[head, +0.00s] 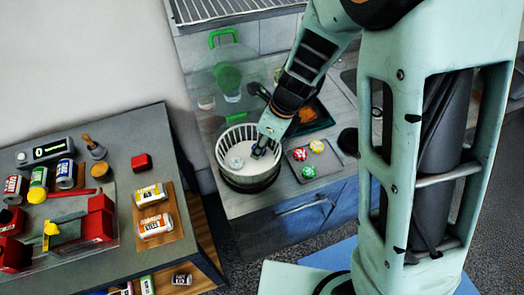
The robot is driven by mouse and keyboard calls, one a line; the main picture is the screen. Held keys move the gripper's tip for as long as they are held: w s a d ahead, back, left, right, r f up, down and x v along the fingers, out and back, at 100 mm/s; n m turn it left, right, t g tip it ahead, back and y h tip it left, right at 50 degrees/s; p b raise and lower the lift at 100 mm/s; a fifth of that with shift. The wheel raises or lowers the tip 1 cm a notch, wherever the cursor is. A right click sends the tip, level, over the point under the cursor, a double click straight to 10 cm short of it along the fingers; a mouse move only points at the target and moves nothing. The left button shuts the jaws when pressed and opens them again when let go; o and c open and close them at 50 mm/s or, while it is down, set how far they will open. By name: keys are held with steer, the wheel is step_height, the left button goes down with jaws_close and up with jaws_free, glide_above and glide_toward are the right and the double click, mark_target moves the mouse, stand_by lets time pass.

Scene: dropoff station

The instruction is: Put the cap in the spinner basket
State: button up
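The spinner basket (226,145) is a white slatted bowl in a dark base on the grey counter, in the middle of the head view. My gripper (261,151) points down into the right side of the basket. Its fingertips are small and dark here, and I cannot tell whether they are open or hold anything. A pale round shape (235,161) shows inside the basket to the left of the fingers. I cannot tell whether it is the cap or part of the basket. No other thing can be surely made out as the cap.
A small tray (326,171) with red, yellow-green and green round items is right of the basket. A clear round lid with a green knob (228,77) stands behind. A dark tray (313,122) lies behind my gripper. A cluttered table (125,140) with cans is at left.

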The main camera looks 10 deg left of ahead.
steer(key=shift+f+b, duration=1.3)
steer(key=shift+f, duration=0.15)
steer(key=shift+f, duration=0.15)
steer(key=o, duration=0.4)
steer(key=shift+o, duration=0.2)
